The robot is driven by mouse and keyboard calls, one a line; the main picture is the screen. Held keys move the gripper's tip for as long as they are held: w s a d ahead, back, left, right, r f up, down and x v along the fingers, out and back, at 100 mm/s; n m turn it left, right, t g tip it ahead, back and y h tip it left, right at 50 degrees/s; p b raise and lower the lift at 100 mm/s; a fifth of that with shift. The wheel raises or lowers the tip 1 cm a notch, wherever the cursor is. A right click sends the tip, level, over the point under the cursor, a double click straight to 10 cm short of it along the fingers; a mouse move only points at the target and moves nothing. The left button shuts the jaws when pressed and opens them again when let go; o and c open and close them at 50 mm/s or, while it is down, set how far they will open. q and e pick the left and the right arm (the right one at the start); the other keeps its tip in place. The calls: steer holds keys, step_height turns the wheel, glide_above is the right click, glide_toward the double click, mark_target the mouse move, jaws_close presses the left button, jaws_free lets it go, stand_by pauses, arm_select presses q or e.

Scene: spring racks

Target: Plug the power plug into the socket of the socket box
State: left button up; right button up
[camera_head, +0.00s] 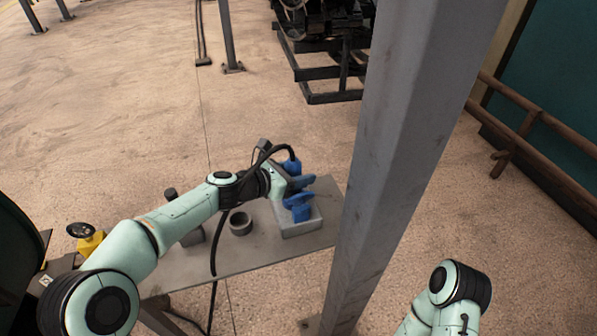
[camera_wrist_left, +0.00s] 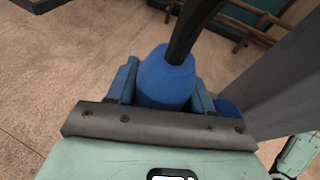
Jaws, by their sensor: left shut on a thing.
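The blue power plug (camera_head: 291,166) is held by my left gripper (camera_head: 298,182) above the far right part of the table. Its black cable arches from the plug back over my arm. In the left wrist view the plug (camera_wrist_left: 166,80) sits between the two blue-grey fingers, with the cable (camera_wrist_left: 192,28) rising from it. The grey socket box (camera_head: 303,228) stands on the table, with a blue socket (camera_head: 302,212) on top. My gripper is just above and behind the socket in the picture. The plug's front end is hidden. My right gripper is out of view; only part of that arm shows.
A grey post (camera_head: 400,140) stands close to the right of the table (camera_head: 270,248). A dark ring (camera_head: 240,223) lies on the table left of the box. A yellow part (camera_head: 90,243) with a handwheel is at the left. The cable hangs over the table's front edge.

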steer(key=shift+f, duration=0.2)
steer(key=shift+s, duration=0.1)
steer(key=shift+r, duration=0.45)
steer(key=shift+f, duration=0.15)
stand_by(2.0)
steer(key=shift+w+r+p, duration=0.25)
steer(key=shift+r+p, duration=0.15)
steer(key=shift+p, duration=0.1)
stand_by(2.5)
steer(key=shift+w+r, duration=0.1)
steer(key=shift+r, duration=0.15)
